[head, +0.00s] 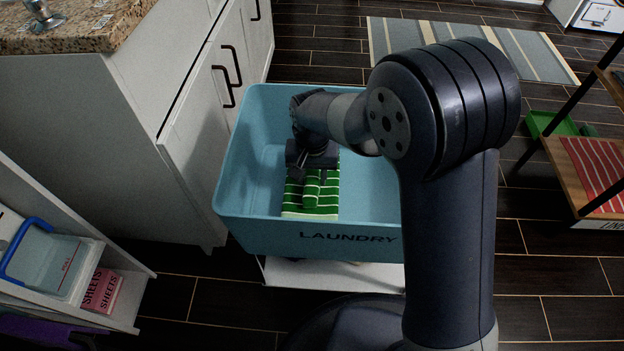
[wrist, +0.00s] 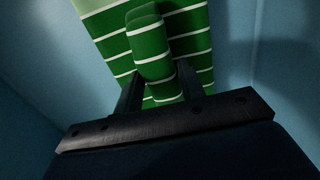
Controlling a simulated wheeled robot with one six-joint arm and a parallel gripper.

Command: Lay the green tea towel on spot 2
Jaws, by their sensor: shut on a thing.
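The green tea towel (head: 325,196) with white stripes lies folded inside the blue laundry bin, on or near its floor. It also shows in the wrist view (wrist: 190,42), with a raised fold (wrist: 150,50) standing up between the fingers. My gripper (head: 311,176) reaches down into the bin and is shut on that fold; its fingers also show in the wrist view (wrist: 158,92). I cannot tell whether the towel is lifted off the floor. No spot marked 2 can be made out.
The blue bin (head: 270,232), labelled LAUNDRY, has walls around my gripper. White cabinets (head: 205,110) stand to its left. A shelf with a sheets box (head: 101,291) is at lower left. A wooden rack (head: 567,180) with a red striped cloth (head: 597,165) stands at right. A striped rug (head: 545,55) lies behind.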

